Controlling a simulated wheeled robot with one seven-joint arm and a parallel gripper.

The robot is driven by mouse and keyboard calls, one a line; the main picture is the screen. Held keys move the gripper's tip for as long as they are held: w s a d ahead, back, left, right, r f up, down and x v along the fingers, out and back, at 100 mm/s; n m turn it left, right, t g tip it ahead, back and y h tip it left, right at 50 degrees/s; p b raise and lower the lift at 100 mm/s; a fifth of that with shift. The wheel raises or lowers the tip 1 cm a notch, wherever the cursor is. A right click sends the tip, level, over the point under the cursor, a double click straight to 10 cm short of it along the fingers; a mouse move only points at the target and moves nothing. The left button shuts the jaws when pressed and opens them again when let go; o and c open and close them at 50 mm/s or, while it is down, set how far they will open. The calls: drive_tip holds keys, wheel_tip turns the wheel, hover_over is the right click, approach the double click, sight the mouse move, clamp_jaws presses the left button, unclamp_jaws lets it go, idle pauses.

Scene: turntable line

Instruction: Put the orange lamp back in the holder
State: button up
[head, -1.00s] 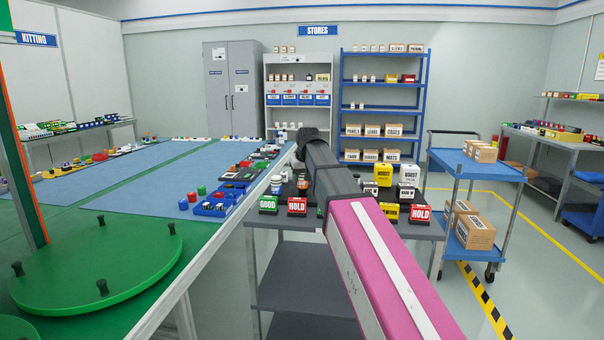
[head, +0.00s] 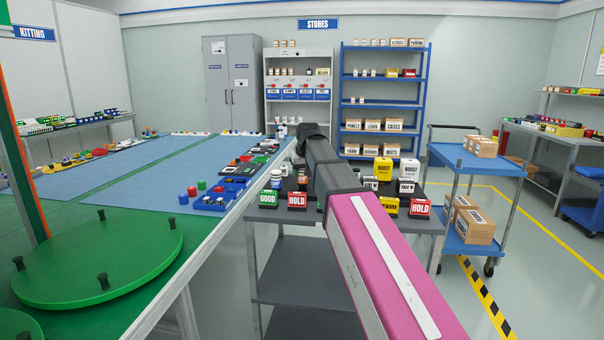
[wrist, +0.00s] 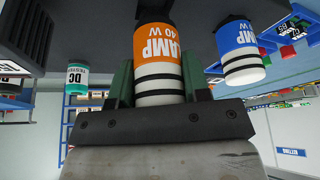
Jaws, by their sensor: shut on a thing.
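In the wrist view, the orange lamp (wrist: 158,50) has an orange body marked 40 W and a white end with dark bands. My gripper (wrist: 158,82) is shut on it, with one dark green finger on each side of the banded end. The lamp's far end meets the dark surface (wrist: 200,20) at the top of the picture. I cannot tell whether they touch or where the holder is. A blue lamp (wrist: 239,50) of similar form stands to the right, apart from my gripper. In the head view, my arm hides the gripper's fingers and the orange lamp.
A teal-and-white DC container (wrist: 77,76) stands left of my gripper in the wrist view. In the head view, a green GOOD box (head: 268,199) and a red HOLD box (head: 297,200) stand on the dark table left of my arm. A blue trolley (head: 478,165) stands right.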

drive_tip(key=shift+f, duration=1.3)
drive_tip(key=o, duration=1.2)
